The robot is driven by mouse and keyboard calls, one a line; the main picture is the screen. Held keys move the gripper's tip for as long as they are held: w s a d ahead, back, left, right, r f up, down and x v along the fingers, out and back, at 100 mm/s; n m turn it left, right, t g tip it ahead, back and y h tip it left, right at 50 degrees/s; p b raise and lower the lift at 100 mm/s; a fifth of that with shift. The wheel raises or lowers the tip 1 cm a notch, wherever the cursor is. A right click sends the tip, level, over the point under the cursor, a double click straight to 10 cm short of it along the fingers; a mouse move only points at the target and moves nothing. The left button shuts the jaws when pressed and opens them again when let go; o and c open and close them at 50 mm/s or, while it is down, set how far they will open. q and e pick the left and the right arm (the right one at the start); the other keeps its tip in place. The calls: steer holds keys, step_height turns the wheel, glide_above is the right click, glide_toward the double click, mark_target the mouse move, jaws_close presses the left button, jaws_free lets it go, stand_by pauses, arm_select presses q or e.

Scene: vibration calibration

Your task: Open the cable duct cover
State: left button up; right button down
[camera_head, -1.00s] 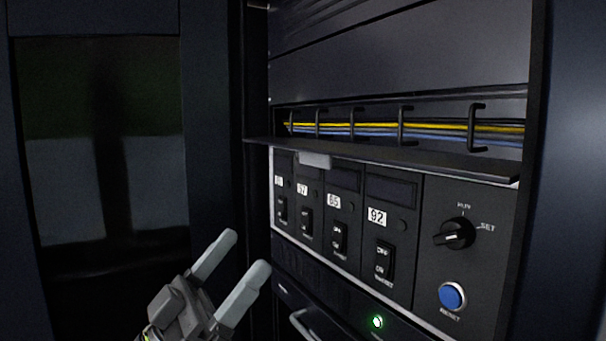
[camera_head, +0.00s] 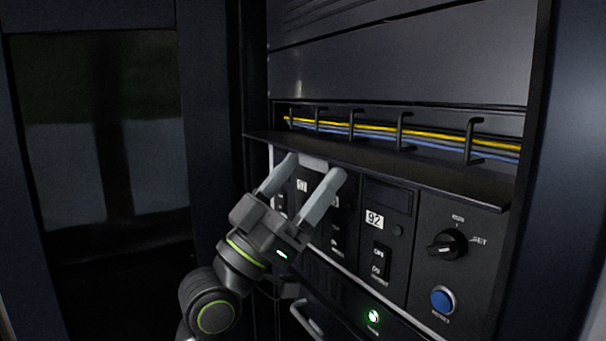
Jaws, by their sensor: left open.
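The cable duct cover (camera_head: 400,168) is a long dark flap that sticks out below the duct like a shelf, its top face in view. Above it the duct shows yellow and blue cables (camera_head: 430,137) behind several black hooks. A pale tab (camera_head: 316,163) sits at the cover's front edge, left of its middle. My left gripper (camera_head: 316,166) is open, with its two fingertips on either side of the tab. I cannot tell whether they touch the tab or cover. My right gripper is not in view.
Below the cover is a panel with breaker modules, one labelled 92 (camera_head: 375,219), a rotary knob (camera_head: 447,244) and a blue button (camera_head: 443,299). A green lamp (camera_head: 373,316) is lit. A handle (camera_head: 307,318) sticks out low. The cabinet's right frame (camera_head: 565,180) stands close by.

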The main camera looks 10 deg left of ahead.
arm_select(q)
steer(key=shift+c, duration=0.4)
steer(key=c, duration=0.9)
steer(key=p, duration=0.1)
steer(key=r+p, duration=0.1)
steer(key=p, duration=0.1)
steer(key=shift+s+a+r+g+y, duration=0.1)
steer(key=shift+s+a+g+y, duration=0.1)
steer(key=shift+g+y, duration=0.2)
steer(key=shift+g+y+p, duration=0.3)
steer(key=shift+p, duration=0.4)
steer(key=o, duration=1)
